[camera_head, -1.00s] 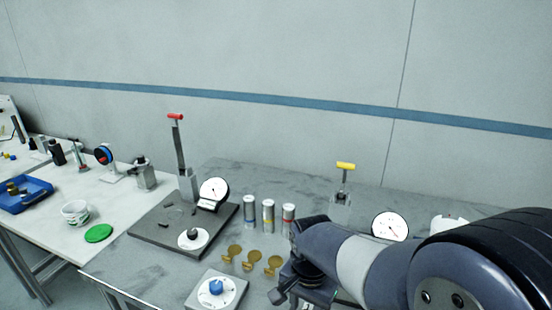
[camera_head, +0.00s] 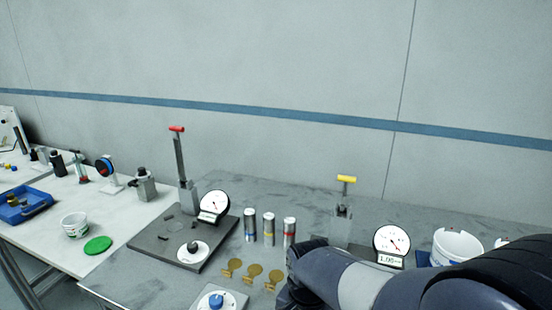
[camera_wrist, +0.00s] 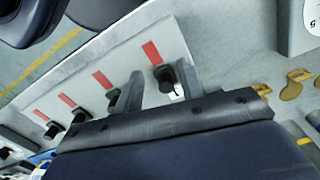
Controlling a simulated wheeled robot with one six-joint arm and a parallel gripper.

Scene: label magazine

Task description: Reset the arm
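My arm (camera_head: 350,280) reaches in from the bottom right of the head view, low over the front of the grey table. My gripper's fingers are hidden there. In the wrist view, my gripper (camera_wrist: 160,75) shows two grey fingers spread apart, with nothing visibly held between them. Beyond the fingers lies a pale panel (camera_wrist: 95,60) with a row of black knobs (camera_wrist: 165,76) and red strips (camera_wrist: 151,53). One knob appears in the gap between the fingers; I cannot tell how far below them it is.
A red-handled press (camera_head: 181,160), a yellow-handled press (camera_head: 344,210), a dial gauge (camera_head: 391,241) and a white bucket (camera_head: 456,246) stand around. A second table (camera_head: 125,212) is at left.

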